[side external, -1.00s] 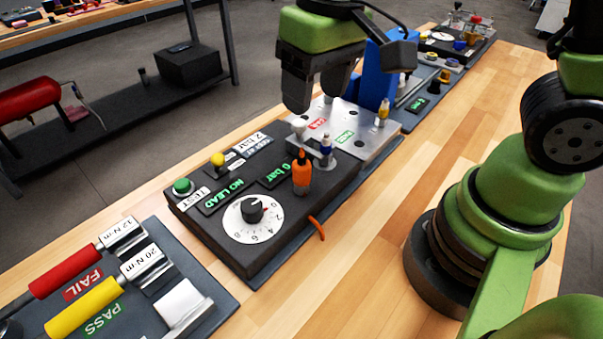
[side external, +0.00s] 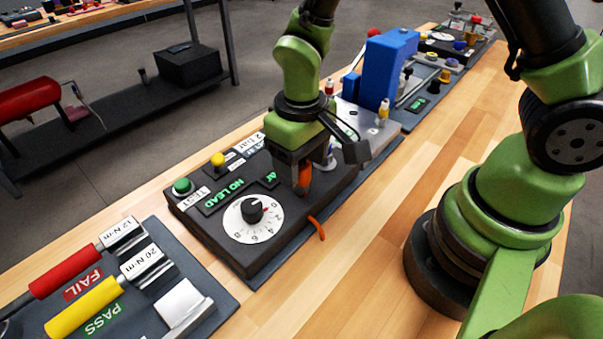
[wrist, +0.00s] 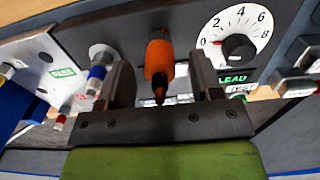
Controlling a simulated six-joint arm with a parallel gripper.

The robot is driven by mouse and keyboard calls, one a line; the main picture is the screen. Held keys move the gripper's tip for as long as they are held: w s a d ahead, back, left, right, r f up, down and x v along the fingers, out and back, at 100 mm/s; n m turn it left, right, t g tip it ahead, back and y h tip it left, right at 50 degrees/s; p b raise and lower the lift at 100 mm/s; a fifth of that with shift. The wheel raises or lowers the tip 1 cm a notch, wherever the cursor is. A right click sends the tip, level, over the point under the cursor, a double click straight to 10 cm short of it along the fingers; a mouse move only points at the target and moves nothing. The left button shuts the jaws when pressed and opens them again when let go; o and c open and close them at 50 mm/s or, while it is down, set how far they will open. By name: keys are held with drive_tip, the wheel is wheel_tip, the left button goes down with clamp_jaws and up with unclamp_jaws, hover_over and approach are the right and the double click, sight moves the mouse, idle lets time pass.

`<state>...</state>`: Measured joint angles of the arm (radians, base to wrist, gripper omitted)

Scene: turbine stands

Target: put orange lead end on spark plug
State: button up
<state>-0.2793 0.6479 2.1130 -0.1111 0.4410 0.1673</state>
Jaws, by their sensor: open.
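The orange lead end (side external: 304,176) stands upright on the black tester. In the wrist view the orange lead end (wrist: 158,58) is between the two fingers of my gripper (wrist: 162,82), with gaps on both sides. My gripper (side external: 302,180) is open, low over the tester, and hides part of the lead end in the side view. A blue-banded spark plug (wrist: 97,72) stands beside the left finger in the wrist view. A red-banded plug (side external: 329,87) and a yellow-banded plug (side external: 384,110) stand farther back.
The tester carries a white dial (side external: 252,218), a green button (side external: 183,187) and a yellow-topped knob (side external: 217,160). A tall blue block (side external: 386,68) stands behind my gripper. A red and yellow torque-tool tray (side external: 140,285) lies front left. The wooden bench (side external: 365,245) is clear to the right.

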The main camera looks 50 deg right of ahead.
drive_tip(key=shift+f, duration=0.65)
drive_tip(key=shift+r, duration=0.1)
clamp_jaws()
